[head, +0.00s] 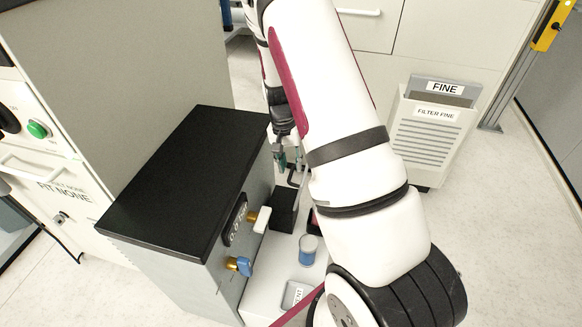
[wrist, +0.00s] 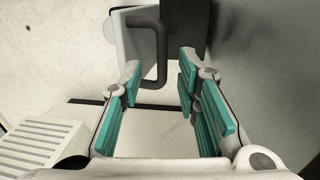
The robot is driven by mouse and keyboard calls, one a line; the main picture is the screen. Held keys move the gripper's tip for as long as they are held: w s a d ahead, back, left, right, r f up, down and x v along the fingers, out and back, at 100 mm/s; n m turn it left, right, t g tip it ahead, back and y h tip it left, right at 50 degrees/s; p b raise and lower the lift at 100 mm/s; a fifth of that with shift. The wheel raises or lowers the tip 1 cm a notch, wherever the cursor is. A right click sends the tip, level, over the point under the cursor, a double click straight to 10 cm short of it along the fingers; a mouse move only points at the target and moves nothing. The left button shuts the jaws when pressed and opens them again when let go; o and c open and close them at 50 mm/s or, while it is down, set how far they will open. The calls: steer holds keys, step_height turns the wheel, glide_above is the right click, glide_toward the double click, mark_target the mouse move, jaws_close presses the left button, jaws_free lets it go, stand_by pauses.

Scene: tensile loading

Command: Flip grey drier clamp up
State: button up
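A dark grey bent bar, which looks like the drier clamp's handle (wrist: 161,50), is at the top middle of the wrist view beside a black block (wrist: 187,20). In the head view the handle (head: 291,177) is small, next to the black block (head: 283,208) and partly hidden by my arm. My gripper (wrist: 160,80) is open, its teal-padded fingers on either side of the handle's lower end in the picture. I cannot tell whether they touch it. In the head view my gripper (head: 288,158) is just above the handle.
A grey unit with a black top (head: 185,165) stands left of my gripper, with a white-handled tap (head: 258,219) and a blue-handled tap (head: 240,265) on its side. A blue-and-white jar (head: 308,250) stands on the white ledge. A FILTER FINE bin (head: 430,140) is at the right.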

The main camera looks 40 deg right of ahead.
step_height(320, 180, up, 10)
steer(key=shift+w+a, duration=0.35)
steer(key=shift+w, duration=0.05)
